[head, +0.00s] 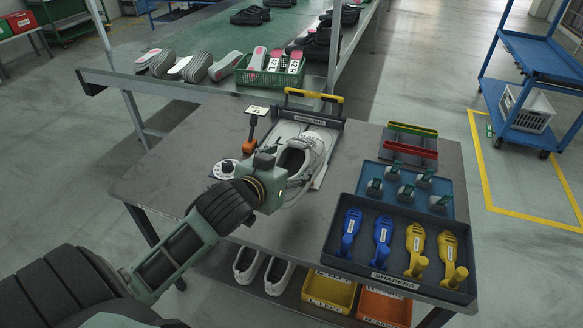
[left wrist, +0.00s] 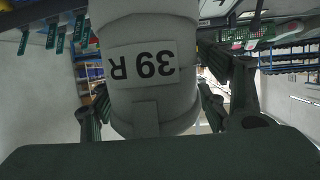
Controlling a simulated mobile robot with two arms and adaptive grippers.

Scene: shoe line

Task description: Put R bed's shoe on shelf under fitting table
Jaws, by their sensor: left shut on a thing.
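A white shoe (head: 318,140) is over the bed plate (head: 286,130) on the grey fitting table (head: 195,150). My left gripper (head: 282,178) is shut on its near end. Whether the shoe touches the plate I cannot tell. In the left wrist view the shoe (left wrist: 150,105) fills the space between the fingers, with a "39 R" label upside down. The shelf (head: 225,285) under the table holds two white shoes, one at the left (head: 247,264) and one beside it (head: 279,275). My right gripper is not in view.
A dark tray (head: 335,268) of blue and yellow shapers fills the table's front right. Yellow (head: 329,291) and orange (head: 384,306) bins stand below, right of the shelf shoes. A dial (head: 224,169) and a small sign post (head: 252,128) stand left of the bed.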

